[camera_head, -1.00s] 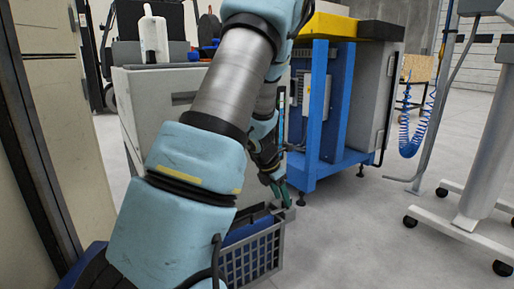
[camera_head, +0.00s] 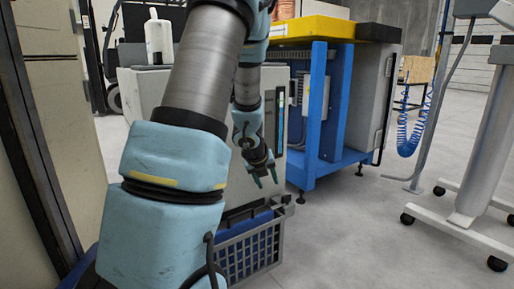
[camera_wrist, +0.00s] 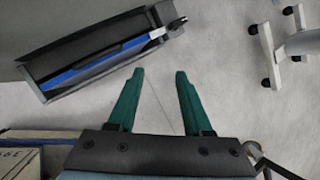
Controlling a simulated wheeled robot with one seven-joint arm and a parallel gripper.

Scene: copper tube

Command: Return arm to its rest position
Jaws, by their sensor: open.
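My arm, light blue and grey, fills the left middle of the head view and folds downward to my gripper (camera_head: 266,182). The gripper has green fingers that point down. In the wrist view my gripper (camera_wrist: 160,76) is open, with nothing between its fingers and bare floor beyond them. In the head view it hangs above and beside the grey basket (camera_head: 250,252), apart from it as far as I can tell. My upper arm hides part of the grey cabinet (camera_head: 143,92).
A blue frame with a yellow top (camera_head: 311,28) stands right of my gripper. A white wheeled stand (camera_head: 482,165) is farther right, with open floor (camera_head: 370,225) before it. A dark bin with a blue panel (camera_wrist: 95,58) lies at upper left in the wrist view.

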